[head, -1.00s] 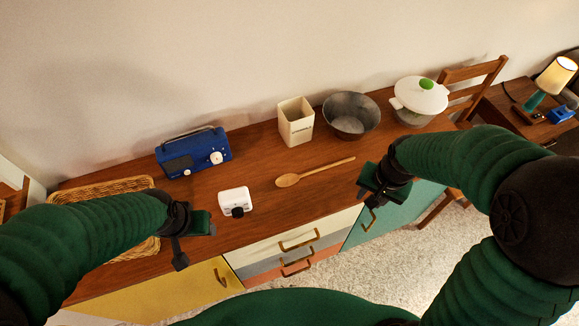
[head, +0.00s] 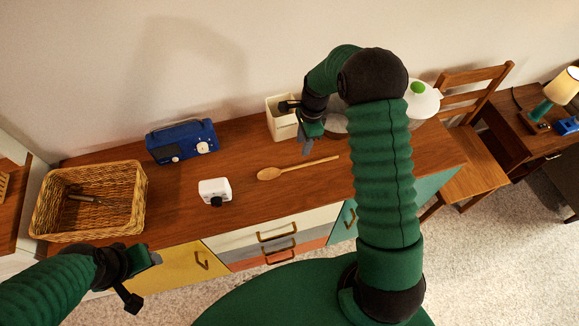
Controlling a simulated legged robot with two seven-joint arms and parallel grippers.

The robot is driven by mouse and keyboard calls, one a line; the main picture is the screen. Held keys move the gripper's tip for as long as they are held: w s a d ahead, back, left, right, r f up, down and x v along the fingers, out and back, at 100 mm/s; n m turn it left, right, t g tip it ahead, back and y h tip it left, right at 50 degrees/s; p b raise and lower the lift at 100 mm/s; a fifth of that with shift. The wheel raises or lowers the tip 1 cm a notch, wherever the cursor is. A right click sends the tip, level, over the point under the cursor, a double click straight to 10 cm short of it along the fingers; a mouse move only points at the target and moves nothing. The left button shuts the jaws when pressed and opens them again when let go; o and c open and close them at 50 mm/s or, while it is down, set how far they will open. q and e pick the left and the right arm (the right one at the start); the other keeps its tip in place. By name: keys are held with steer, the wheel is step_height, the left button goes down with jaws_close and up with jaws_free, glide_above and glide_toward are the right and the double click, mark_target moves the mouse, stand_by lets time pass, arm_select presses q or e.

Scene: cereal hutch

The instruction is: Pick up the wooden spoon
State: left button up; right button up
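The wooden spoon (head: 301,167) lies flat on the brown hutch top, its bowl to the left and its handle pointing right. Nothing holds it. My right gripper (head: 298,128) is above and behind the spoon, in front of the cream square canister (head: 280,120). Its fingers look spread and empty. My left gripper (head: 143,279) is at the lower left, by the front edge of the hutch and well away from the spoon. Its fingers are apart and empty.
A wicker basket (head: 134,200), a blue radio (head: 182,141) and a white timer-like device (head: 214,188) stand left of the spoon. My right arm mostly hides the metal bowl and partly covers the white pot (head: 424,103). The hutch top (head: 245,150) around the spoon is clear.

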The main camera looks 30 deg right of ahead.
glide_above(300, 165)
steer(key=f, duration=0.5)
steer(key=shift+w+d+f, duration=0.15)
steer(key=shift+w+d, duration=0.05)
steer(key=shift+d, duration=0.1)
steer(key=shift+s+d+f, duration=0.1)
steer(key=shift+d+f, duration=0.05)
steer(key=shift+f, duration=0.2)
steer(key=f+p, duration=0.1)
steer(key=f, duration=0.3)
steer(key=shift+s+a+f+p, duration=0.1)
steer(key=shift+s+a+p, duration=0.1)
steer(key=shift+p, duration=0.15)
steer(key=shift+a+f, duration=0.15)
steer(key=shift+f, duration=0.15)
steer(key=shift+w+a, duration=0.1)
steer(key=shift+a, duration=0.1)
steer(key=c, duration=0.4)
steer(key=shift+c, duration=1.3)
steer(key=shift+d, duration=0.2)
jaws_close()
